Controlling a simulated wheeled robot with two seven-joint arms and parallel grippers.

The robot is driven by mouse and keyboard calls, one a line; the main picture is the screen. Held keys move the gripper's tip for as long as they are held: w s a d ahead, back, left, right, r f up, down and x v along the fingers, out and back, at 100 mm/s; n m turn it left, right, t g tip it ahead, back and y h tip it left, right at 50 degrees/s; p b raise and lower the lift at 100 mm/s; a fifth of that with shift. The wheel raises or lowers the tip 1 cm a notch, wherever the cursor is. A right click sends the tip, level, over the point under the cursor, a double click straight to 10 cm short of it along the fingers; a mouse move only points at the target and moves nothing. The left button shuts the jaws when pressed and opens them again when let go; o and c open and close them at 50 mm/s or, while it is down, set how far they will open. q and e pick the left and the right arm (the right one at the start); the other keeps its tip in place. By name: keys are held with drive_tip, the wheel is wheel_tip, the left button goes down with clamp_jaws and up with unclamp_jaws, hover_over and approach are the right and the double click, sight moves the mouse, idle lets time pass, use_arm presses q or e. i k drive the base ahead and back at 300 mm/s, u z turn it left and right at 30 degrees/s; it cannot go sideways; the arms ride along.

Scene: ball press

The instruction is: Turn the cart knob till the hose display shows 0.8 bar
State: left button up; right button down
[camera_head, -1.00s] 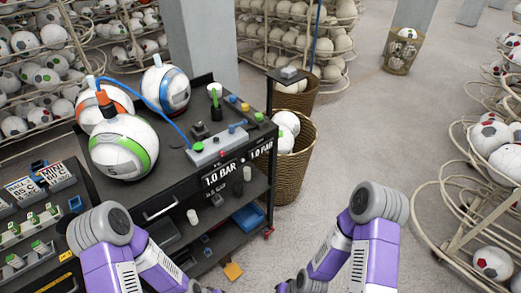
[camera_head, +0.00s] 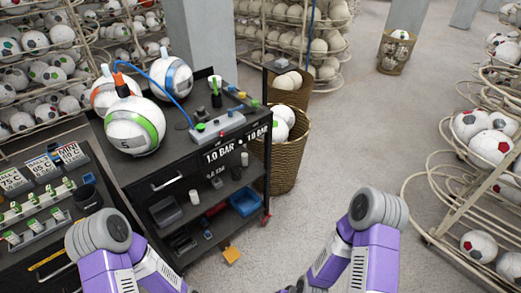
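The black cart (camera_head: 150,172) stands ahead, left of the middle. Its front edge carries two displays; the left display (camera_head: 219,152) reads 1.0 BAR, and the right display (camera_head: 257,132) appears to read 1.0 BAR too. I cannot tell which is the hose display. A grey control box (camera_head: 217,127) with small coloured knobs or buttons sits on the cart top; I cannot tell which is the cart knob. A blue hose (camera_head: 178,100) runs from near the balls to the box. My purple arms show at the bottom edge, apart from the cart; both grippers are out of view.
Several balls, one a green-striped ball (camera_head: 134,126), sit on the cart top. A wicker basket (camera_head: 286,160) of balls stands against the cart's right side. A bench (camera_head: 50,235) with labels stands at left. Ball racks (camera_head: 450,195) line the right. The middle floor is clear.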

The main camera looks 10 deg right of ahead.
sight(201, 111)
drive_tip(key=u, duration=0.05)
drive_tip(key=k, duration=0.6)
drive_tip(key=z, duration=0.85)
drive_tip(key=i, duration=1.2)
drive_tip(key=u, duration=0.95)
drive_tip(key=k, duration=1)
drive_tip(key=u, duration=1)
drive_tip(key=i, duration=1.2)
drive_tip(key=z, duration=1.05)
drive_tip(key=i, duration=0.55)
drive_tip(key=z, duration=0.6)
